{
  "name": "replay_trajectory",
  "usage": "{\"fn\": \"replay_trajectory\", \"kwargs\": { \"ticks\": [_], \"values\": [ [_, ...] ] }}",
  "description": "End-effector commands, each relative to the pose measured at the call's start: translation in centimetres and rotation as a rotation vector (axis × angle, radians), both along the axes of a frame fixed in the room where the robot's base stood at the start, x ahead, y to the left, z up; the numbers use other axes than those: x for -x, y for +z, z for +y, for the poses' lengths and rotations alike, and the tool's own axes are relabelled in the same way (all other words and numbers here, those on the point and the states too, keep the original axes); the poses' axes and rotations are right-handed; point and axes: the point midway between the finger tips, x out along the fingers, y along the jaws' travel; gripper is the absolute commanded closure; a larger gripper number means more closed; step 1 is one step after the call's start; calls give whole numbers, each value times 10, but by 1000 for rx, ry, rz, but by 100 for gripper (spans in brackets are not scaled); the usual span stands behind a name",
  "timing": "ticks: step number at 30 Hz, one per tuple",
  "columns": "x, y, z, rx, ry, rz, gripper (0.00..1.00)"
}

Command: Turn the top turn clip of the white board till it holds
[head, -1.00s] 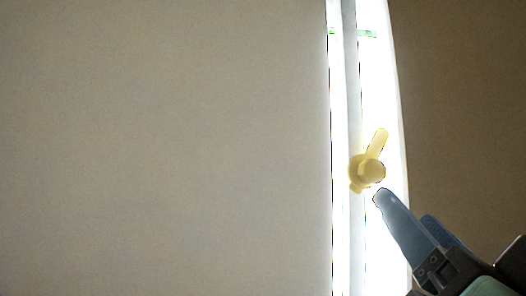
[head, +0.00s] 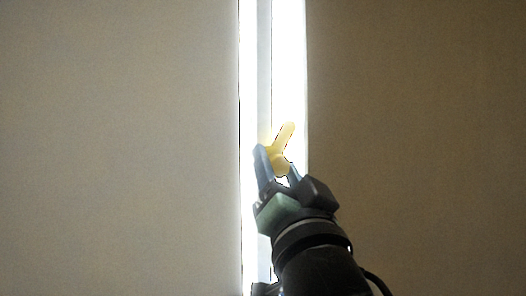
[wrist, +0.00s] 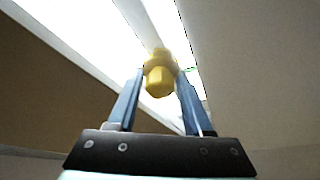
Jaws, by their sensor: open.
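The yellow turn clip (head: 287,136) sits on the bright white vertical strip in the head view, its lever tilted up and to the right. My gripper (head: 273,162) is at the clip from below, with its blue fingers spread. In the wrist view the clip's knob (wrist: 159,80) lies between the tips of my open gripper (wrist: 161,85). I cannot tell whether either finger touches it. The fingers and gripper body hide part of the clip's lower side in the head view. The white board cannot be told apart clearly from the glaring strip.
A wide plain grey-beige surface (head: 120,150) fills the left of the head view. A darker brown surface (head: 420,130) fills the right. The strip between them (head: 291,60) is overexposed. No loose objects show near the clip.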

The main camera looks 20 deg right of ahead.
Motion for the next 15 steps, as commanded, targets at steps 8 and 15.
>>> {"fn": "replay_trajectory", "kwargs": {
  "ticks": [8,15],
  "values": [
    [-1,0,0,0,0,-1,50],
    [-1,0,0,0,0,-1,91]
  ]
}}
